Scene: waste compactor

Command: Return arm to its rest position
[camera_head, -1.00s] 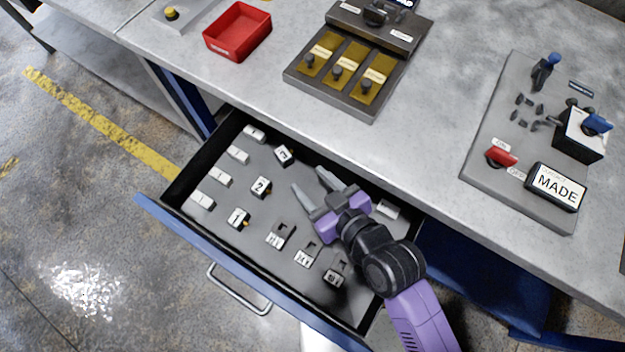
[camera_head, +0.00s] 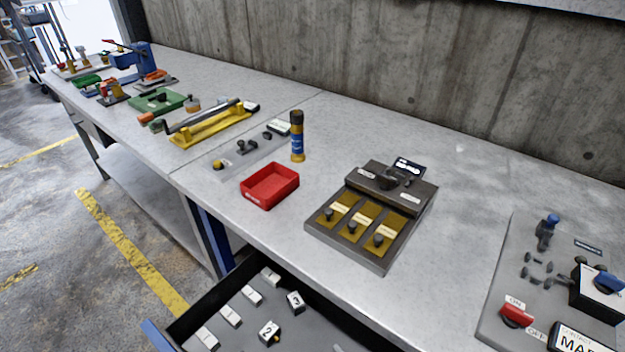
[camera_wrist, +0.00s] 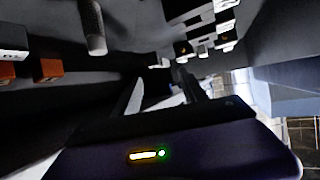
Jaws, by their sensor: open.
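My gripper (camera_wrist: 163,92) shows in the wrist view, its two fingers apart and nothing visible between them. In the head view it is out of frame below, apart from a possible small grey tip at the lower edge. The open drawer (camera_head: 212,297) is cut off at the bottom of the head view. Inside it lie numbered blocks, among them the 3 block (camera_head: 295,301) and the 2 block (camera_head: 269,333). The wrist view is dark and close; several small labelled blocks (camera_wrist: 222,27) show beyond the fingers. Contact with the drawer cannot be told.
The grey workbench (camera_head: 300,235) stands above the drawer. It bears a red tray (camera_head: 270,186), a three-slot panel (camera_head: 372,216), a blue-and-gold cylinder (camera_head: 297,137) and a switch board (camera_head: 500,290) at right. Yellow tools (camera_head: 210,128) stand further left. A concrete wall (camera_head: 400,70) is behind.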

